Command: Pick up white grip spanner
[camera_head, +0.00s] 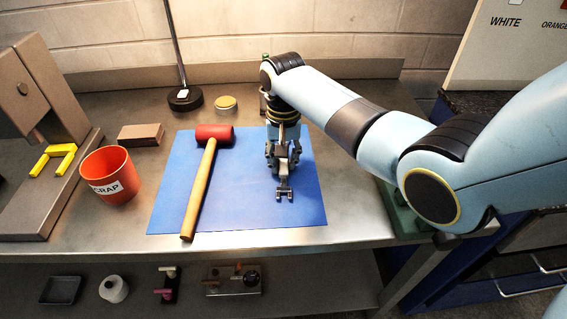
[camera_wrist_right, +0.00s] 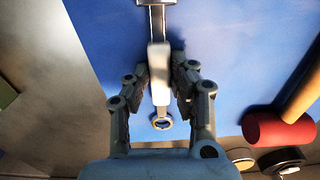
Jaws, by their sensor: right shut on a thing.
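The spanner with a white grip (camera_wrist_right: 160,75) is between the fingers of my right gripper (camera_wrist_right: 160,90) in the right wrist view, with its ring end and metal shaft sticking out on either side. In the head view my right gripper (camera_head: 283,158) points down over the blue mat (camera_head: 250,215), and the spanner's open jaw end (camera_head: 284,194) shows below it. The gripper is shut on the white grip. I cannot tell whether the spanner touches the mat. My left gripper is not in view.
A red-headed mallet (camera_head: 200,190) lies on the mat left of the gripper. An orange scrap cup (camera_head: 110,175), a brown block (camera_head: 141,135) and a yellow piece (camera_head: 54,159) are further left. A lamp base (camera_head: 185,99) and a round tin (camera_head: 226,104) stand behind.

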